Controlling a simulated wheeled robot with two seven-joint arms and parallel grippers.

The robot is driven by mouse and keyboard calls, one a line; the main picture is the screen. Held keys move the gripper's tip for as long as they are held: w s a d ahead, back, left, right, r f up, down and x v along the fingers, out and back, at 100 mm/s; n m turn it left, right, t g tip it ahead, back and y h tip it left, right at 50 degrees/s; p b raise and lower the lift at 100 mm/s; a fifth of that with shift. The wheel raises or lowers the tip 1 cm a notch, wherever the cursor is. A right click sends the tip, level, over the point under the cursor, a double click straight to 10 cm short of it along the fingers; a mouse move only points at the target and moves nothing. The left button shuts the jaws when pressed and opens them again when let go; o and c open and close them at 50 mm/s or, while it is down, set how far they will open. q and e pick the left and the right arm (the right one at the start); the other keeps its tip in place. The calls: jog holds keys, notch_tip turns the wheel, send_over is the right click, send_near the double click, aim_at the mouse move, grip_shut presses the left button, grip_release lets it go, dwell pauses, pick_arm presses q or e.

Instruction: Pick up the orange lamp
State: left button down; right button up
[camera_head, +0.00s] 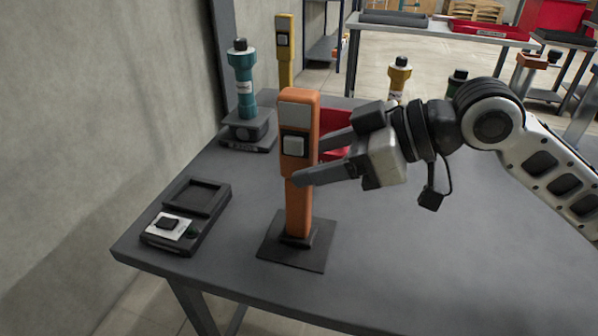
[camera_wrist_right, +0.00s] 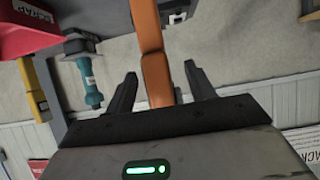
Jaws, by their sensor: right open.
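The orange lamp (camera_head: 299,208) stands upright on a dark square base plate near the left part of the grey table. It has a grey panel at its top and a white square button on its front. My right gripper (camera_head: 308,160) is open, with its fingers pointing left at the lamp's upper part. In the right wrist view the orange post (camera_wrist_right: 155,72) lies between the two spread fingers (camera_wrist_right: 158,88), with a gap on each side. The fingers hide a little of the lamp's right edge in the head view. My left gripper is not in view.
A black device with a tray (camera_head: 208,200) lies at the table's left edge. A teal cylinder on a dark stand (camera_head: 243,80) is behind it. A red bin (camera_head: 334,148) stands behind the lamp. A yellow post (camera_head: 284,60) is further back. The table's front right is clear.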

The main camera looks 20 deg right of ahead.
jog(key=x, duration=0.3)
jog(key=shift+w+a+f, duration=0.1)
jog(key=shift+w+f, duration=0.1)
jog(key=shift+w, duration=0.1)
grip_shut()
jog(key=shift+r, duration=0.1)
